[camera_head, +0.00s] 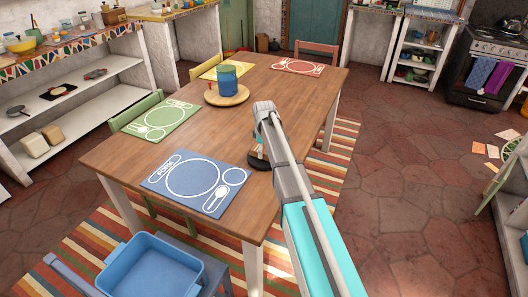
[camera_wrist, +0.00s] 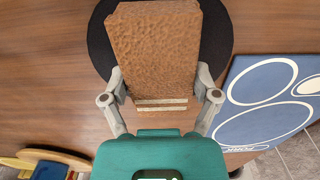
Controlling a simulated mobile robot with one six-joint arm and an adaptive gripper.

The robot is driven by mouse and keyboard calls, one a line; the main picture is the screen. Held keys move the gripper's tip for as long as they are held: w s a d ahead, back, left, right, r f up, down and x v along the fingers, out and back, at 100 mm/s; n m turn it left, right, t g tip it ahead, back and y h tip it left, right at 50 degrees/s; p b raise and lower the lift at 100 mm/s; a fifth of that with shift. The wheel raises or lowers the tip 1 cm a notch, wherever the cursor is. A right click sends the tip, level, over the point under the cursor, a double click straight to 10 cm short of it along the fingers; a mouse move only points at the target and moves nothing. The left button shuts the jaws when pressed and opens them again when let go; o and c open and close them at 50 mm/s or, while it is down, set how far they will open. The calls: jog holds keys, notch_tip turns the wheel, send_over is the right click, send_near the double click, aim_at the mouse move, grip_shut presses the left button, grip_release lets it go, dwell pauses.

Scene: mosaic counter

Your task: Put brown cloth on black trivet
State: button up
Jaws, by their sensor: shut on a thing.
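The brown cloth (camera_wrist: 155,45) is a rough tan-brown rectangle with pale stripes near its lower end in the wrist view. My gripper (camera_wrist: 160,82) is shut on it, one finger at each side of its lower part. The black trivet (camera_wrist: 217,38) is a dark round disc behind the cloth, showing on both sides of it. I cannot tell whether the cloth touches the trivet. In the head view the trivet (camera_head: 257,163) lies near the table's right edge, partly hidden by my arm. The gripper and cloth are mostly hidden there.
The wooden table (camera_head: 205,125) holds a blue placemat (camera_head: 197,183) beside the trivet, a green placemat (camera_head: 155,120), a yellow placemat (camera_head: 208,72) and a red placemat (camera_head: 298,67). A blue pot (camera_head: 227,78) stands on a round wooden board (camera_head: 238,98). Bare wood lies between them.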

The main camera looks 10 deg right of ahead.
aim_at(264, 149)
jog(key=shift+f, duration=0.15)
jog(key=o, duration=0.9)
notch_tip(264, 149, up, 12)
jog(key=p, duration=1.2)
dwell(0.5)
jog(key=s+m, duration=0.3)
jog(key=s, duration=0.6)
jog(key=s+m, duration=0.4)
jog(key=s, duration=0.6)
jog(key=s+m, duration=0.3)
jog(key=s, duration=0.7)
jog(key=shift+s+m, duration=0.1)
jog(key=shift+m, duration=0.3)
